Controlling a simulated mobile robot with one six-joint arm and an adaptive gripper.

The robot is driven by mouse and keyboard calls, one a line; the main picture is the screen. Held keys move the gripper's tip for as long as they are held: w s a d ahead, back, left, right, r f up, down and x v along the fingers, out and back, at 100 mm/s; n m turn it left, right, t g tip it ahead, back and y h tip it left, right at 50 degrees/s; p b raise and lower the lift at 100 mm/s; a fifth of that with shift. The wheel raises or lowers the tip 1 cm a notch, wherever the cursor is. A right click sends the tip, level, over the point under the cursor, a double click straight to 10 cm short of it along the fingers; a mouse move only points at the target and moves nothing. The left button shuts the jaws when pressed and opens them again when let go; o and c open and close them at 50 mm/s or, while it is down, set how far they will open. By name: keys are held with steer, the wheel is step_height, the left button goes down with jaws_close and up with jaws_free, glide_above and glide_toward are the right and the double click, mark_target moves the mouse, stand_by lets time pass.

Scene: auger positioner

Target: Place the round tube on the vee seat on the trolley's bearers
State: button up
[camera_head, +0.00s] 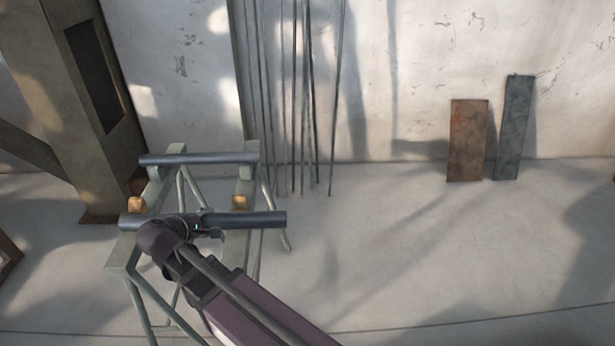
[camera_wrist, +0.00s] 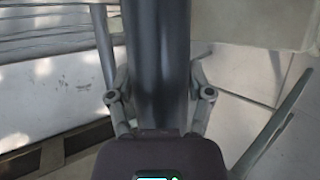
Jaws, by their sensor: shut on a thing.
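A dark grey round tube (camera_head: 258,219) is held by my gripper (camera_head: 197,226), nearly level and crosswise over the two pale green bearers (camera_head: 234,245). Its right end sticks out past the right bearer. In the wrist view the tube (camera_wrist: 160,50) runs up the middle between the two fingers of my gripper (camera_wrist: 160,88), which is shut on it. A second similar tube (camera_head: 198,158) lies across the far ends of the bearers. Small orange-brown blocks, left (camera_head: 137,205) and right (camera_head: 240,202), sit on the bearers between the tubes. Whether the held tube touches the bearers, and any vee beneath it, is hidden.
Several thin rods (camera_head: 294,100) lean on the wall behind. A rusty plate (camera_head: 467,140) and a grey plate (camera_head: 514,128) lean on the wall at the right. A large beige column (camera_head: 75,110) stands at the left. The floor at the right is clear.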

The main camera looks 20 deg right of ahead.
mark_target(207, 216)
step_height(207, 216, up, 15)
steer(key=p, duration=1.4)
steer(key=shift+f, duration=0.2)
steer(key=shift+s, duration=0.2)
